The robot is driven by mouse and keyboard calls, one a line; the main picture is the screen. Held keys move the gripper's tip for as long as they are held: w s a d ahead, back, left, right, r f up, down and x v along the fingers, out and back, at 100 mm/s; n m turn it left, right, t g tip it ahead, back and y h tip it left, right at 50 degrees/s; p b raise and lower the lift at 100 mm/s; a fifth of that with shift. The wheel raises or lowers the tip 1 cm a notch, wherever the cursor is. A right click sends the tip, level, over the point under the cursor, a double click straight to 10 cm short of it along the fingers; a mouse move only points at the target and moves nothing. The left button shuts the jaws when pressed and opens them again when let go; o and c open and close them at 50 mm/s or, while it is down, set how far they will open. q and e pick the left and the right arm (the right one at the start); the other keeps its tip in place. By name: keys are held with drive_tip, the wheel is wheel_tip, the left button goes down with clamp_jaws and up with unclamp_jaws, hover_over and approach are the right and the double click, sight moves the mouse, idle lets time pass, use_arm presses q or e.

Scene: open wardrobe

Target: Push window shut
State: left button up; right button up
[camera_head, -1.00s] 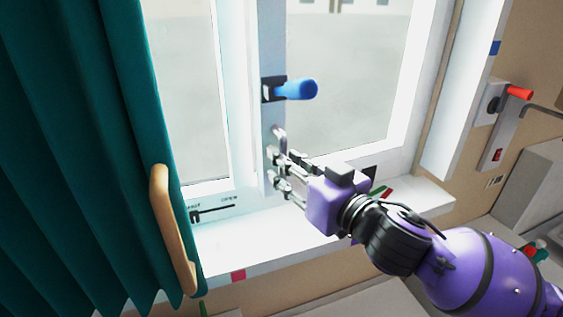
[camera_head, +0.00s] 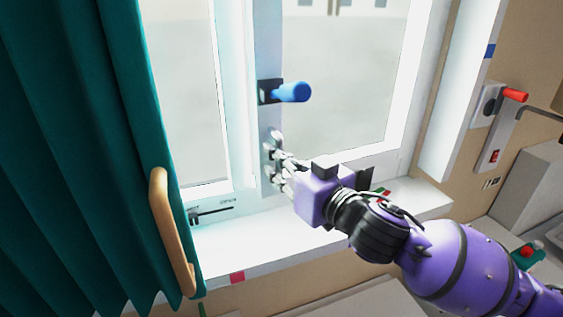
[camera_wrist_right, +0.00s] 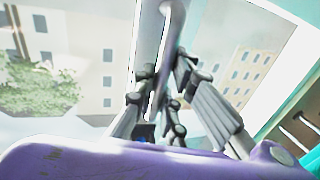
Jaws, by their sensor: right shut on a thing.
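The window (camera_head: 340,60) has pale frames and panes. A blue knob (camera_head: 292,92) on a black mount sticks out from its upright frame bar (camera_head: 268,120). Below the knob is a metal pull handle (camera_head: 277,137) on the same bar. My right gripper (camera_head: 275,162) is shut on this pull handle, its fingers hiding the lower part. In the right wrist view the fingers (camera_wrist_right: 162,105) stand on either side of the grey handle bar (camera_wrist_right: 165,50). My left gripper is not in view.
A teal curtain (camera_head: 70,150) with a wooden handle (camera_head: 165,225) covers the left side. The white sill (camera_head: 270,240) carries a slider marking (camera_head: 212,212) and small coloured pieces.

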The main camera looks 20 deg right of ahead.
drive_tip(key=x, duration=0.2)
drive_tip(key=shift+w+r, duration=0.15)
drive_tip(key=shift+w, duration=0.55)
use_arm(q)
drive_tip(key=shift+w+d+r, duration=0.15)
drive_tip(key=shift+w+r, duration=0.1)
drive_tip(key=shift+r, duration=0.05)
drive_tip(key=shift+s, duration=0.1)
use_arm(e)
drive_tip(key=o, duration=0.8)
drive_tip(key=shift+s, duration=0.1)
drive_tip(key=shift+v, duration=3.75)
drive_tip(key=shift+f, duration=0.25)
